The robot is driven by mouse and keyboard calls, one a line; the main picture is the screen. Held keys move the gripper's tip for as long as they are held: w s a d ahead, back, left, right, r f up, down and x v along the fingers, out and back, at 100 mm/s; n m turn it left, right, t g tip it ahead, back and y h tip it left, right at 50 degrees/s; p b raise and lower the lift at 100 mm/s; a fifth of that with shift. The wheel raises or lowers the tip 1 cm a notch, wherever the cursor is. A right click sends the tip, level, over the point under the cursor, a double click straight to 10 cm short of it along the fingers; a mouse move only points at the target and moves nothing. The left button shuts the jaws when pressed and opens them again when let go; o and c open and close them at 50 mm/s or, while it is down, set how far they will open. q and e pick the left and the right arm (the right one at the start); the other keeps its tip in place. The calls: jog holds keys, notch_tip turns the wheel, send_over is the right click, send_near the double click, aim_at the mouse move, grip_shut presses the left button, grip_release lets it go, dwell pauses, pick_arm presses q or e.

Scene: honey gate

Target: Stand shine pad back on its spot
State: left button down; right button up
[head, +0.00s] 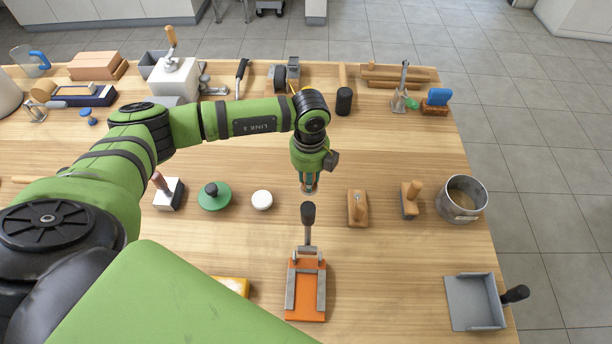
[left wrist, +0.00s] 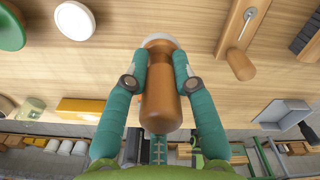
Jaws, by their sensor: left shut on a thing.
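My left gripper (head: 309,184) points down over the middle of the table. It is shut on a brown wooden handle with a pale rim at its far end, which I take to be the shine pad (left wrist: 162,98). In the left wrist view the teal fingers (left wrist: 160,82) clasp the handle from both sides. In the head view the gripper mostly hides it, and I cannot tell whether it touches the table. A flat white disc (head: 262,200) lies left of the gripper; it also shows in the left wrist view (left wrist: 75,20). My right gripper is not in view.
An orange clamp (head: 306,290) with a black-tipped lever stands just in front of the gripper. A green disc (head: 214,197) with a knob is at left. Wooden tools (head: 357,208) and a metal pot (head: 461,199) stand at right. Bare wood lies behind them.

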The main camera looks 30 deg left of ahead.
pick_arm(q)
jog(key=n, duration=0.1)
jog(key=f+n, duration=0.1)
jog(key=n, duration=0.2)
jog(key=shift+s+a+f, duration=0.1)
jog(key=shift+a+f, duration=0.15)
jog(key=shift+a, duration=0.1)
notch_tip(320, 180, down, 6)
jog(key=b, duration=0.4)
jog(key=shift+b, duration=0.3)
jog(key=shift+f+b, duration=0.7)
jog(key=shift+f, duration=0.3)
dwell(0.5)
jog(key=c, duration=0.9)
grip_release()
jog(key=shift+c, duration=0.2)
